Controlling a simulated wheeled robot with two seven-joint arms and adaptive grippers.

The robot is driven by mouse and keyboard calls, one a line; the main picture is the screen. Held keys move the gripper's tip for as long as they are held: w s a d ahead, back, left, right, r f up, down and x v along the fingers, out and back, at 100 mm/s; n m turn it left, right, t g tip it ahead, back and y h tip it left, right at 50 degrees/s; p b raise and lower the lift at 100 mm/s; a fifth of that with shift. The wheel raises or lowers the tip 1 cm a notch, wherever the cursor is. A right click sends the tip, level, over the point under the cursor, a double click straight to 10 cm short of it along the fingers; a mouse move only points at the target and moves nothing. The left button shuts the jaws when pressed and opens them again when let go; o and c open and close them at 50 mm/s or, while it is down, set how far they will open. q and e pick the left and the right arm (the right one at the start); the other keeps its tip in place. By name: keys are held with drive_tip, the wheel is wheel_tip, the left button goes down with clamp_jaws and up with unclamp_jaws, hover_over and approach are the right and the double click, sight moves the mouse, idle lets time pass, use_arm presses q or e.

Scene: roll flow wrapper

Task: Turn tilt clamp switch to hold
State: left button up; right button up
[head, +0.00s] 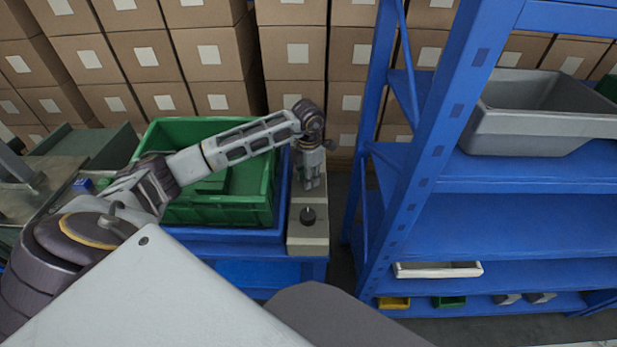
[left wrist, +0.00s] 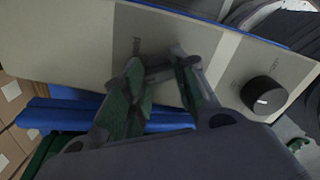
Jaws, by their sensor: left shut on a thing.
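A narrow beige control panel (head: 307,239) stands beside the green crate in the head view and also fills the upper part of the left wrist view (left wrist: 60,40). My left gripper (head: 311,184) points down at the far part of this panel. In the left wrist view its fingers (left wrist: 159,66) are at the panel face, closed around a small grey part, the tilt clamp switch (left wrist: 158,72). The fingers hide most of the switch, so its setting cannot be read. A round black knob (head: 308,216) with a white mark sits nearer on the panel, apart from the gripper (left wrist: 264,95).
A green crate (head: 262,200) stands on a blue frame left of the panel, under my left arm. A blue shelf rack (head: 420,140) with a grey bin (head: 535,135) rises close on the right. Stacked cardboard boxes (head: 292,90) fill the back.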

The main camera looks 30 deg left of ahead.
drive_tip(key=shift+d, duration=0.3)
use_arm(q)
drive_tip(key=shift+m, duration=0.4)
use_arm(e)
drive_tip(key=shift+a+f, duration=0.1)
use_arm(q)
drive_tip(key=shift+o, duration=0.2)
drive_tip(key=shift+m+b, duration=0.55)
drive_tip(key=shift+m, duration=0.55)
drive_tip(key=m+b, duration=0.1)
drive_tip(key=m, duration=0.2)
drive_tip(key=shift+w, duration=0.1)
drive_tip(key=m+b, duration=0.1)
drive_tip(key=m, duration=0.3)
drive_tip(key=shift+c, duration=0.2)
drive_tip(key=shift+m, duration=1)
use_arm(e)
drive_tip(key=w+a+r, duration=0.4)
drive_tip(key=w+r, duration=0.1)
drive_tip(key=r, duration=0.2)
drive_tip(key=shift+a+r+g, duration=0.2)
drive_tip(key=shift+a+g, duration=0.1)
drive_tip(key=shift+a, duration=0.1)
drive_tip(key=shift+r, duration=0.15)
